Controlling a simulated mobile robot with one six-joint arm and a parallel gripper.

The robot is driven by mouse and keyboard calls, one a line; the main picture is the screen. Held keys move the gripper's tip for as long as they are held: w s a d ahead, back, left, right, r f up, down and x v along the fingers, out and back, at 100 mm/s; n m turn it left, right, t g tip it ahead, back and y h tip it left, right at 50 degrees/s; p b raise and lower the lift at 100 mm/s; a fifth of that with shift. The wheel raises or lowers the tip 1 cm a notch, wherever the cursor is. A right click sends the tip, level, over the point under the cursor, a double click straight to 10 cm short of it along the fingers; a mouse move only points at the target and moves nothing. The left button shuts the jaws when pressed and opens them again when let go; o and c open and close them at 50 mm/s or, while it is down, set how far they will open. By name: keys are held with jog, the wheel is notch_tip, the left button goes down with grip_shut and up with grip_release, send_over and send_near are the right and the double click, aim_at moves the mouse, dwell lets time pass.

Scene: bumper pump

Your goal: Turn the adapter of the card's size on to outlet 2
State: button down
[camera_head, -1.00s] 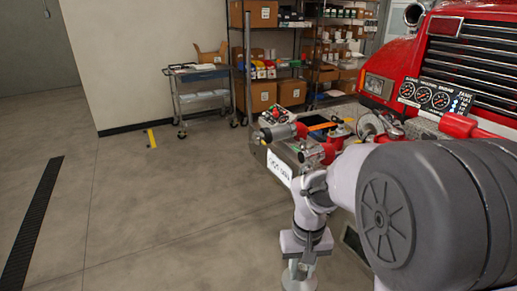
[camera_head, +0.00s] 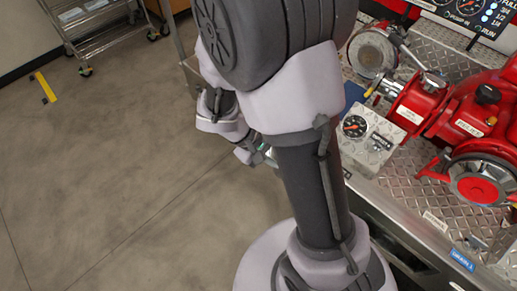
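On the diamond-plate bumper deck (camera_head: 405,185), a silver ring fitting with a red centre (camera_head: 478,188) faces forward at the right. A round silver fitting (camera_head: 372,52) stands at the back, beside red pipework (camera_head: 420,100). I cannot tell which of these is outlet 2; the small labels are too blurred to read. I cannot make out an adapter or the size card. My gripper (camera_head: 258,156) hangs left of the deck, over the floor, partly hidden behind my own arm. Its fingers are too small and covered to tell whether they hold anything.
A grey box with a gauge (camera_head: 368,135) stands on the deck's left part. A gauge panel (camera_head: 470,12) is at the top right. A metal cart (camera_head: 95,25) stands at the upper left.

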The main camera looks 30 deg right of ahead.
jog(key=w+n+t+h, duration=0.6)
jog(key=w+h, duration=0.1)
jog(key=h, duration=0.1)
notch_tip(320, 180, down, 11)
jog(key=w+a+n+t+h+b, duration=0.1)
jog(key=t+h+b, duration=0.1)
jog(key=b, duration=0.6)
jog(key=shift+x, duration=2.3)
jog(key=shift+x, duration=1.75)
jog(key=shift+w, duration=0.1)
jog(key=shift+f+m+b, duration=0.1)
jog(key=shift+m+b, duration=1.7)
jog(key=shift+m, duration=0.7)
